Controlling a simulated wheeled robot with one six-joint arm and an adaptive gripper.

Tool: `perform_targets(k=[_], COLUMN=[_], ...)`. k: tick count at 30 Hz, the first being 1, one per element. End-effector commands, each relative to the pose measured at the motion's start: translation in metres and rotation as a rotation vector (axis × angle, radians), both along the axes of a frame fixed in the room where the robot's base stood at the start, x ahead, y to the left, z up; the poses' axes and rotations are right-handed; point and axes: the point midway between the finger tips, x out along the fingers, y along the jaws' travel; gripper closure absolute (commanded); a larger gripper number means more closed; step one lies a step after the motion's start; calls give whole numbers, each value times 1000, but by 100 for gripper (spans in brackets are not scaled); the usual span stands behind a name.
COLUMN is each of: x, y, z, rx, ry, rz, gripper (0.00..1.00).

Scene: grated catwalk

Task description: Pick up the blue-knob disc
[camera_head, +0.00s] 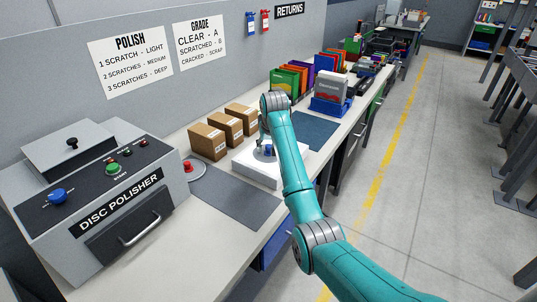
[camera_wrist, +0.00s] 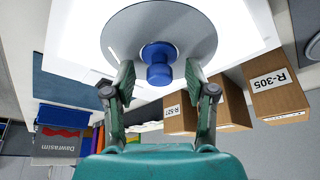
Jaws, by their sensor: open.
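The blue-knob disc (camera_wrist: 195,31) is a grey round disc with a blue knob (camera_wrist: 158,62) at its centre. It lies on a bright white panel (camera_wrist: 240,22) in the wrist view. In the head view the white panel is a white box (camera_head: 254,170) on the bench, and the small blue knob (camera_head: 269,150) shows beside my arm, which hides part of the disc. My gripper (camera_wrist: 158,78) is open, with one finger on each side of the knob in the wrist view. Whether the fingers touch it, I cannot tell.
Several brown boxes (camera_head: 207,141) stand behind the white box. A disc polisher (camera_head: 95,190) with a red button beside it stands at the left. A blue holder with a case (camera_head: 330,95) and coloured folders (camera_head: 290,80) stand farther along. A dark mat (camera_head: 315,131) is clear.

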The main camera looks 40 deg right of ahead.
Motion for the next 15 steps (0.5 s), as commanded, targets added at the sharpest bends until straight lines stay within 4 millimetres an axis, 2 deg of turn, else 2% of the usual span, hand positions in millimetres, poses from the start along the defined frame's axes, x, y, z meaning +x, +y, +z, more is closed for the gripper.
perform_targets(k=[3, 10, 15], x=[2, 3, 3], y=[-1, -2, -1], z=[-7, -7, -8], rx=[0, 0, 0], ry=[0, -1, 0], rz=[0, 0, 0], gripper=[45, 45, 87])
